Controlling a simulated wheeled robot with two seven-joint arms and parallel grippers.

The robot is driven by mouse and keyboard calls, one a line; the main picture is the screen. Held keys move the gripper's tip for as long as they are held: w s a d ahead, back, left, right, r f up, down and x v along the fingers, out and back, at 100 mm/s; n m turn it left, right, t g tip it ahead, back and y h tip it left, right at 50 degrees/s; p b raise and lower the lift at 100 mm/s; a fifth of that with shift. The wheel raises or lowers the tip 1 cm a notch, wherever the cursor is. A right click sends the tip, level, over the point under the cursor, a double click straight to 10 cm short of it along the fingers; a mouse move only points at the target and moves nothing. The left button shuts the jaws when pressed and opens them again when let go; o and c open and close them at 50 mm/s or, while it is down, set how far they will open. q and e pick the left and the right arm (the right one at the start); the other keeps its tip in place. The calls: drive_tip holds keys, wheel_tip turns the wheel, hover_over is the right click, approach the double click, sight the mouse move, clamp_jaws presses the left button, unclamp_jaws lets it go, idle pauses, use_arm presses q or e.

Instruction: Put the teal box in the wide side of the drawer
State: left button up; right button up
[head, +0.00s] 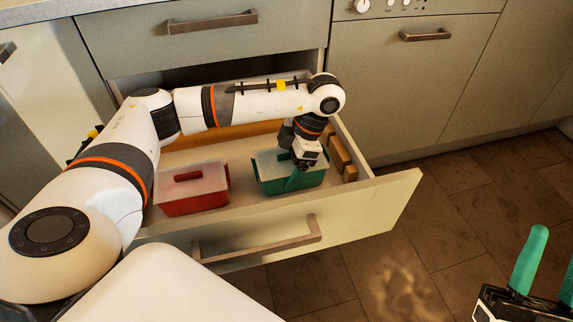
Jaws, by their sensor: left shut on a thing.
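The teal box (271,185), with a pale top, is inside the open drawer (375,210), right of the middle and near the front panel. My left gripper (297,180) reaches down from above and is shut on the teal box at its top. The fingers hide part of the box, and I cannot tell whether it touches the drawer floor. My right gripper (545,268) is at the bottom right corner, outside the drawer, with its teal fingers apart and nothing visible between them.
A red box (192,192) with a handle sits in the drawer's left part. Wooden blocks (340,155) lie along the right wall. A long orange-brown piece (225,133) is at the back, partly hidden by my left arm. The tiled floor (440,235) at right is clear.

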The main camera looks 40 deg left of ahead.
use_arm(q)
drive_tip(key=shift+f, duration=0.1)
drive_tip(key=o, duration=0.9)
use_arm(e)
drive_tip(key=shift+s+r, duration=0.15)
use_arm(q)
drive_tip(key=p+v, duration=0.1)
drive_tip(key=v, duration=0.2)
drive_tip(key=shift+r+p, duration=0.35)
drive_tip(key=shift+r, duration=0.05)
drive_tip(key=p+v, duration=0.1)
drive_tip(key=v, duration=0.2)
drive_tip(key=shift+w+r, duration=0.1)
drive_tip(key=p+v, duration=0.2)
drive_tip(key=v, duration=0.3)
drive_tip(key=shift+d, duration=0.1)
use_arm(e)
wheel_tip(320, 180, down, 18)
drive_tip(key=w+d+g+h, duration=0.2)
drive_tip(key=g+h, duration=0.2)
drive_tip(key=g, duration=0.9)
drive_tip(key=shift+d+r+m+g+h, duration=0.2)
drive_tip(key=shift+m+g+h, duration=0.1)
drive_tip(key=shift+h, duration=0.1)
